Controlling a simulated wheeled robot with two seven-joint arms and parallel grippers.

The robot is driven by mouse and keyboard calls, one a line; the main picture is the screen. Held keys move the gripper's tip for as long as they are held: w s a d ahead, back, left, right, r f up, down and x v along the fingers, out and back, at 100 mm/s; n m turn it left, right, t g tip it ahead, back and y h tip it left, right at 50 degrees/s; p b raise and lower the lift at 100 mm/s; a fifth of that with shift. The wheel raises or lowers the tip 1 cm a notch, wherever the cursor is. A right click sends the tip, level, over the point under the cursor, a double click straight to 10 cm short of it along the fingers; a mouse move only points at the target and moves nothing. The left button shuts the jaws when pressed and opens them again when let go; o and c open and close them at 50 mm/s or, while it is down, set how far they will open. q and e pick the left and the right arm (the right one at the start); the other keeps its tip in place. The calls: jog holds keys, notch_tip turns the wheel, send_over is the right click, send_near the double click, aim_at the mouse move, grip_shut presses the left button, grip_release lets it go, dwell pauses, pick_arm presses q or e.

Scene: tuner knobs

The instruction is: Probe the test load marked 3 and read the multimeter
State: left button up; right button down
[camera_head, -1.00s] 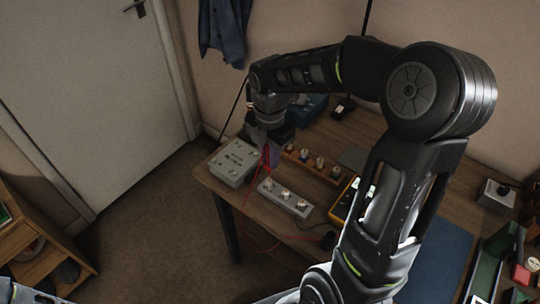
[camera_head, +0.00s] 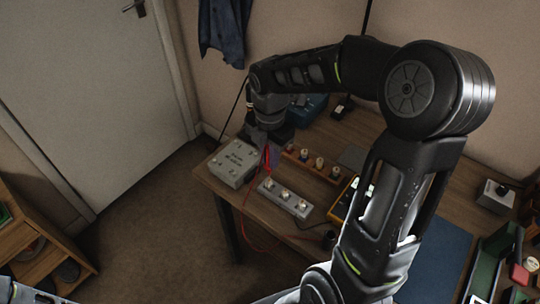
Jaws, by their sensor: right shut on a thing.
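My right gripper (camera_head: 266,150) points down over the left part of the table, shut on a red probe (camera_head: 267,158) whose red lead runs down past the table edge. The probe's tip is near the left end of a grey strip with several light knobs or terminals (camera_head: 284,198); I cannot tell whether it touches. A pale grey box with lettering (camera_head: 233,163) lies just left of the gripper. The yellow multimeter (camera_head: 344,200) is partly hidden behind my right arm, and its reading is too small to make out. I cannot read a mark 3. My left gripper is out of view.
A wooden rack with several knobs (camera_head: 318,166) stands behind the grey strip. A blue case (camera_head: 306,110) is at the back. A blue mat (camera_head: 440,256) and a small grey box with a black knob (camera_head: 496,196) are at the right. My right arm spans the table.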

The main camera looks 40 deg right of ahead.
jog(key=shift+f, duration=0.3)
dwell(0.5)
jog(key=shift+r, duration=0.1)
dwell(0.4)
dwell(1.5)
jog(key=shift+r+p, duration=2.15)
jog(key=shift+r, duration=0.25)
jog(key=shift+w, duration=0.1)
